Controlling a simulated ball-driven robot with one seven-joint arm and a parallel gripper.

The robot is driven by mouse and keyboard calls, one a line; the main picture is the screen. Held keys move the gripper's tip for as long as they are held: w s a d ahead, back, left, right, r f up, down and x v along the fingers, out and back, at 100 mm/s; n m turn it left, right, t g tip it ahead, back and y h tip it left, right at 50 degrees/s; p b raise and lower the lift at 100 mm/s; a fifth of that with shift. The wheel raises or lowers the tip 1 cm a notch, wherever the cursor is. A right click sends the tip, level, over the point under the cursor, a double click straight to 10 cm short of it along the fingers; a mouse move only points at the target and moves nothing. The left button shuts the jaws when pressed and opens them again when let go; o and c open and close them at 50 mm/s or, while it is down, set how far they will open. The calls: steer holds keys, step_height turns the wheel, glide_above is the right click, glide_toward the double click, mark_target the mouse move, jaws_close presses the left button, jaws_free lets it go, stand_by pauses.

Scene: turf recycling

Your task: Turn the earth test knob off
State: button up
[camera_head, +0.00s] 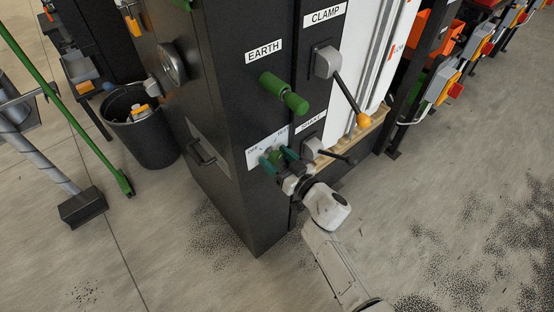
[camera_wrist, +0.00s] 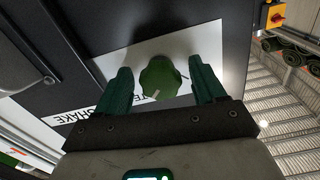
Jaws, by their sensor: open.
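The earth test knob is a round green knob (camera_wrist: 160,78) on a white label plate (camera_wrist: 130,58) on the dark cabinet front. In the head view the knob (camera_head: 273,154) shows partly behind my gripper, and the plate (camera_head: 253,158) reads "OFF" at its left. A pale mark shows on the knob in the wrist view. My gripper (camera_wrist: 162,85) is open, with one green finger on each side of the knob. A gap shows between each finger and the knob in the wrist view. In the head view my gripper (camera_head: 279,160) is close in front of the panel.
Above the knob, a green handle (camera_head: 284,93) sticks out under the "EARTH" label (camera_head: 264,51). A clamp lever (camera_head: 345,90) with an orange tip is at the upper right. A dark lever (camera_head: 327,152) sits just right of my gripper. A black bin (camera_head: 140,128) stands left of the cabinet.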

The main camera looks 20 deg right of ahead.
steer(key=shift+c, duration=0.2)
steer(key=c, duration=1)
